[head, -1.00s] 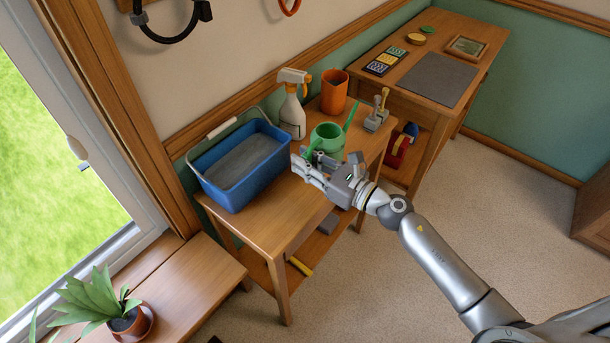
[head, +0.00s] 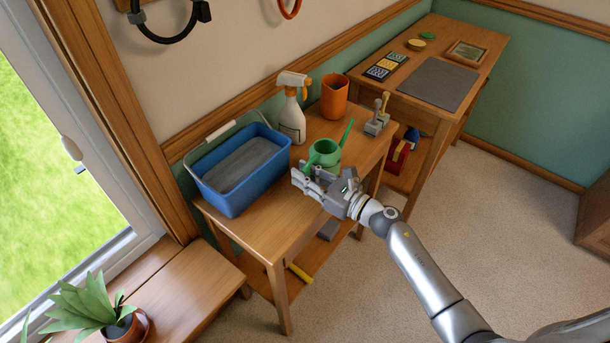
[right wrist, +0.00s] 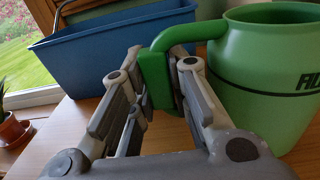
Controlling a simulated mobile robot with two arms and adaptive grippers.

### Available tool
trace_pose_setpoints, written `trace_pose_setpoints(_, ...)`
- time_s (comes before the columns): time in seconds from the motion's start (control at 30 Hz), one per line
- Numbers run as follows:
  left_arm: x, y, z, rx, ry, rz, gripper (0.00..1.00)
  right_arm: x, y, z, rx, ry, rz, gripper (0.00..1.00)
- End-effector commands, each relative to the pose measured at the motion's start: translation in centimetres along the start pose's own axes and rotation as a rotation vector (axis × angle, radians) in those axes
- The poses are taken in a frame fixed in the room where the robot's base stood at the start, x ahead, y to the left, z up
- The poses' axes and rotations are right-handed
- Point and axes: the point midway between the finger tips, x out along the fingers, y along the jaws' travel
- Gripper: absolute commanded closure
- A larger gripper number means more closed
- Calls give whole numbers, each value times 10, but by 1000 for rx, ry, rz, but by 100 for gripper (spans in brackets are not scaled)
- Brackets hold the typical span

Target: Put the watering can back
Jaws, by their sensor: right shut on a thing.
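The green watering can (head: 326,153) is upright at the small wooden table, between the blue tub and the metal tool. Its thin spout points up and to the right in the head view. My right gripper (head: 304,180) is at its near left side. In the right wrist view, the fingers (right wrist: 158,72) are shut on the can's green handle, with the can's body (right wrist: 262,85) to the right. Dark lettering shows on the body. Whether the can's base touches the tabletop is hidden by my gripper. My left gripper is not in view.
The blue tub (head: 236,196) stands close on the left. A white spray bottle (head: 292,120) and an orange cup (head: 334,96) stand behind, and a metal tool (head: 377,122) stands to the right. The table's front left corner (head: 265,240) is bare.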

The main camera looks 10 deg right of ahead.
Motion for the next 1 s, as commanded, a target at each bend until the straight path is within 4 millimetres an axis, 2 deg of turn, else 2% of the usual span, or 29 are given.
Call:
trace_pose_setpoints(0.03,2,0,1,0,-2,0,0,0,0,-2,0,0,0,81)
trace_pose_setpoints(0.2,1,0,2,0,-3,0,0,0,0,-1,0,1,0,61)
trace_pose_setpoints(0.6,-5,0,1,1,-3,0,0,0,0,4,1,0,-1,61)
trace_pose_setpoints(0.77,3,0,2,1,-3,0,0,-30,0,-2,-2,5,0,61)
trace_pose_setpoints(1.0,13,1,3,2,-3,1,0,-83,0,-2,0,4,-1,61)
